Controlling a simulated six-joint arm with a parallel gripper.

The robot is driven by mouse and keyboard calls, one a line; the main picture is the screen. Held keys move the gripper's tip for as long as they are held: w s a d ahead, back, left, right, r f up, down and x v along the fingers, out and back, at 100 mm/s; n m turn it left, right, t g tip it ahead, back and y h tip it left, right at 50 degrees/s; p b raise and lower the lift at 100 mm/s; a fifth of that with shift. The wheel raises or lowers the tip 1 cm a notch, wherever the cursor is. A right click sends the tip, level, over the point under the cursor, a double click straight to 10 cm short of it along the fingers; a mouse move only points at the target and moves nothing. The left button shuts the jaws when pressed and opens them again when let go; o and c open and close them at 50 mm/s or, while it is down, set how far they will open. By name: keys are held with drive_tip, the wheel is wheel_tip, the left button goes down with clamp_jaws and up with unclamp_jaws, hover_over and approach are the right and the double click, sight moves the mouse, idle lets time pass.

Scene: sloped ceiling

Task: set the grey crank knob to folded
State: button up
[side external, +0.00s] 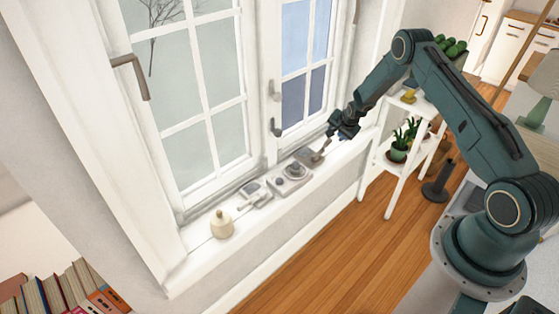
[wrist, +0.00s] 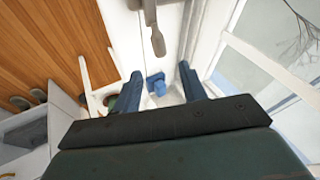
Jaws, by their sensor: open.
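The grey crank knob (side external: 318,156) seems to be the short lever that rises at a slant from a grey base (side external: 305,156) on the window sill. In the wrist view, a grey lever with a rounded end (wrist: 157,40), which looks like the same part, reaches down from the top edge above the white sill. My gripper (side external: 331,137) is just above and right of the lever in the side view; I cannot tell whether they touch. In the wrist view my gripper (wrist: 161,82) is open, its fingers spread, with the lever's end beyond the fingertips, not between them.
The sill (side external: 200,252) also holds a grey plate with a round dial (side external: 292,171), another grey fitting (side external: 252,191) and a cream jar (side external: 221,225). Window handles (side external: 275,125) stick out from the frame. A white shelf (side external: 392,175) with a potted plant (side external: 398,150) stands right.

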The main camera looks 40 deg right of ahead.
sight(330, 140)
drive_tip(key=shift+x, duration=4)
drive_tip(key=shift+c, duration=0.4)
clamp_jaws()
drive_tip(key=shift+d, duration=0.1)
